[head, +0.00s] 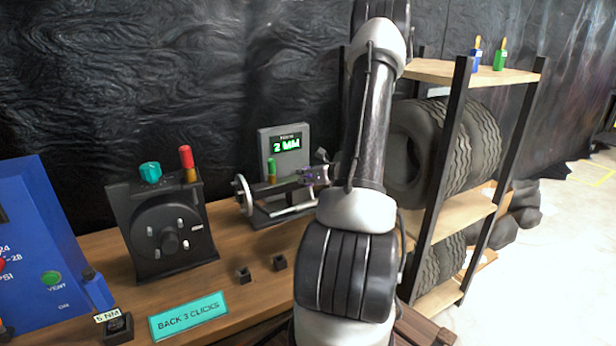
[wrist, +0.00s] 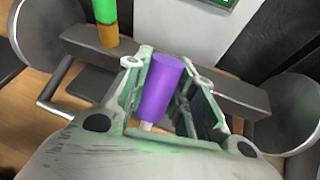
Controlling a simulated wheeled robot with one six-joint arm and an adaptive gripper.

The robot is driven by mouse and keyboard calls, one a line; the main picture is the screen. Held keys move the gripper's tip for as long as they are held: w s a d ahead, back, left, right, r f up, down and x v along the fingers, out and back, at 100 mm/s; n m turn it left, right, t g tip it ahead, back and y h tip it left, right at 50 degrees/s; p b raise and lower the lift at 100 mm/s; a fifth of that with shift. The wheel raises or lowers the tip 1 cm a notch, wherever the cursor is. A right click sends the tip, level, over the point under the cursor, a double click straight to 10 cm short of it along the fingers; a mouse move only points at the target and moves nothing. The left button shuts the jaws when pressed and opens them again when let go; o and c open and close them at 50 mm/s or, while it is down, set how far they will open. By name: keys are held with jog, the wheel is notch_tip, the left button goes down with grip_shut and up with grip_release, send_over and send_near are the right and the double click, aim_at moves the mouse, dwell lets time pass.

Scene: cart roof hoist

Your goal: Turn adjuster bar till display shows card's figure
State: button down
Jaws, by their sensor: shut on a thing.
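The display (head: 286,144) stands at the back of the bench and reads "2 MM" in green. A purple tapered bar (wrist: 162,88), which looks like the adjuster bar, stands up between my gripper's fingers in the wrist view. My gripper (head: 316,177) is shut on it, at the right end of the metal fixture (head: 262,216). In the head view my gripper and arm hide most of the bar. A teal card (head: 188,315) reading "BACK 3 CLICKS" lies at the bench's front. A small pale label (head: 107,315) at front left seems to read "5 NM".
A black dial unit (head: 161,240) with teal and red knobs stands left, beside a blue machine (head: 45,250). Two small black blocks (head: 243,275) sit mid-bench. A tyre rack (head: 455,205) stands right.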

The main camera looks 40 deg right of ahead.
jog(key=c, duration=1.2)
grip_release()
jog(key=shift+o, duration=0.2)
jog(key=shift+s, duration=0.1)
jog(key=v, duration=1.2)
jog(key=shift+f, duration=0.1)
